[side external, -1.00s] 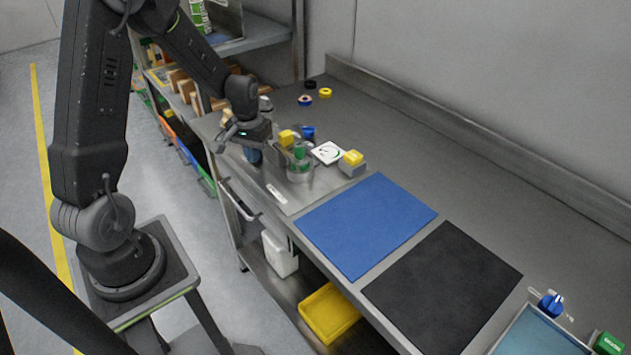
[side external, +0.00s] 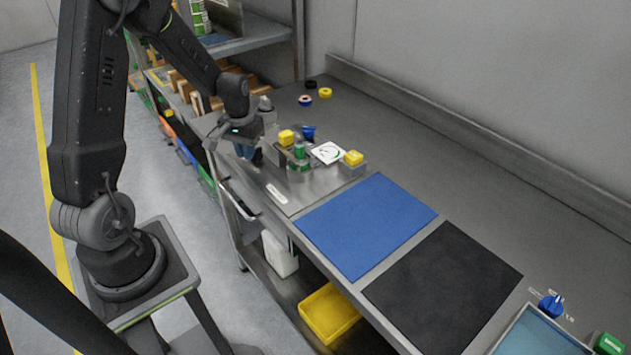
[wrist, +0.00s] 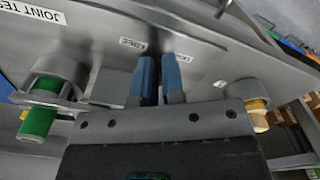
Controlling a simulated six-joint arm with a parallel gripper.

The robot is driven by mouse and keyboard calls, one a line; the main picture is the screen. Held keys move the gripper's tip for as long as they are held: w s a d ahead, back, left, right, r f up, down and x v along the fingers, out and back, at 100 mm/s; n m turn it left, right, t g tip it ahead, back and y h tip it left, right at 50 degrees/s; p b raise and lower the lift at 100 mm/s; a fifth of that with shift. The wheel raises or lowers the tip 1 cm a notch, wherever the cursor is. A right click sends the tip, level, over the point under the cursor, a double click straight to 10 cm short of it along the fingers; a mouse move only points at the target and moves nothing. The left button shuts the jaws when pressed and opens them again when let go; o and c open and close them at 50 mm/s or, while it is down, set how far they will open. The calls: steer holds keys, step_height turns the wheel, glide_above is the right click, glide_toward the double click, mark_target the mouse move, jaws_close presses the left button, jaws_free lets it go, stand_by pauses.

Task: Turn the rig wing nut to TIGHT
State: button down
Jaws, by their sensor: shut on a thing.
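My gripper (wrist: 159,62) has two blue fingers, brought close together at the metal rig plate (wrist: 90,45) in the wrist view. They sit between two small labels; the left one (wrist: 132,43) seems to read FREE and the right one (wrist: 183,57) is not legible. The fingers are shut on what seems to be the rig wing nut, which they almost wholly hide, so its angle cannot be told. In the side view my gripper (side external: 247,150) is low at the left end of the bench, left of the yellow-topped fixture.
A green part in a grey collar (wrist: 40,115) and a tan-tipped round fitting (wrist: 256,110) flank my gripper. The blue mat (side external: 366,225) and black mat (side external: 443,288) are clear.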

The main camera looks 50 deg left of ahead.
steer(key=shift+s+d+f, duration=0.1)
steer(key=shift+s+f, duration=0.5)
steer(key=shift+s, duration=0.15)
step_height(320, 180, up, 6)
steer(key=shift+w, duration=0.15)
steer(key=shift+r, duration=0.1)
